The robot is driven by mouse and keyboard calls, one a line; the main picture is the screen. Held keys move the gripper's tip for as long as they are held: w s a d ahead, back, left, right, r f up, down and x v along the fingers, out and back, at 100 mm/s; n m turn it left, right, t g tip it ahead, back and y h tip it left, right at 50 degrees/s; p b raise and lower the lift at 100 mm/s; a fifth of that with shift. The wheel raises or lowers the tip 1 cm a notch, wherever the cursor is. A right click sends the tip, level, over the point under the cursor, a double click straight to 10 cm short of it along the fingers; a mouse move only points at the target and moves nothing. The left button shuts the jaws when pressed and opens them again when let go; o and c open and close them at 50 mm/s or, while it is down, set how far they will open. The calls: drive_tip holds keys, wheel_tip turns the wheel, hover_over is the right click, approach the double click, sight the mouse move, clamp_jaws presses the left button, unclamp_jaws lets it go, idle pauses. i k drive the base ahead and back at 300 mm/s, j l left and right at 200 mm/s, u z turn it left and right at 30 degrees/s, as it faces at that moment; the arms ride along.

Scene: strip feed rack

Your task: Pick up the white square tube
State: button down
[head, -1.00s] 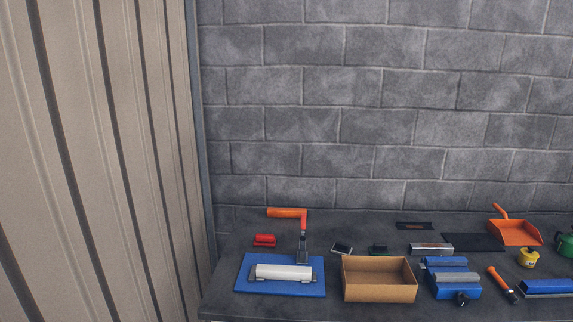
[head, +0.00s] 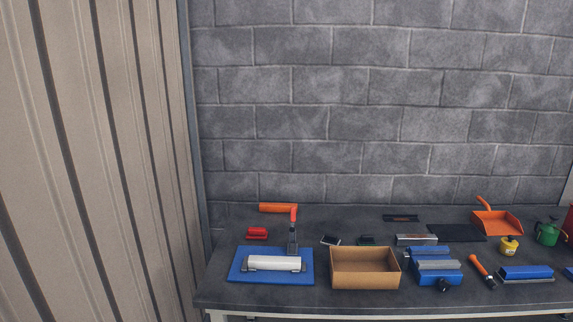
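A white tube (head: 274,263) lies across a blue base plate (head: 236,279) at the left of the workbench. It rests between small grey supports at its ends. A toggle clamp (head: 293,232) with an orange handle stands upright just behind it, its handle pointing left. I cannot tell whether the clamp touches the tube. My gripper is not in view.
An open cardboard box (head: 365,281) stands right of the blue plate. Further right are a blue vise (head: 433,265), an orange-handled tool (head: 482,271), a blue block (head: 526,273), a yellow pot (head: 509,245) and an orange dustpan (head: 496,221). A ribbed wall (head: 95,160) is left.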

sight(278, 263)
drive_tip(key=i+j+u, duration=0.35)
drive_tip(key=i+j, duration=1.2)
drive_tip(key=i, duration=0.1)
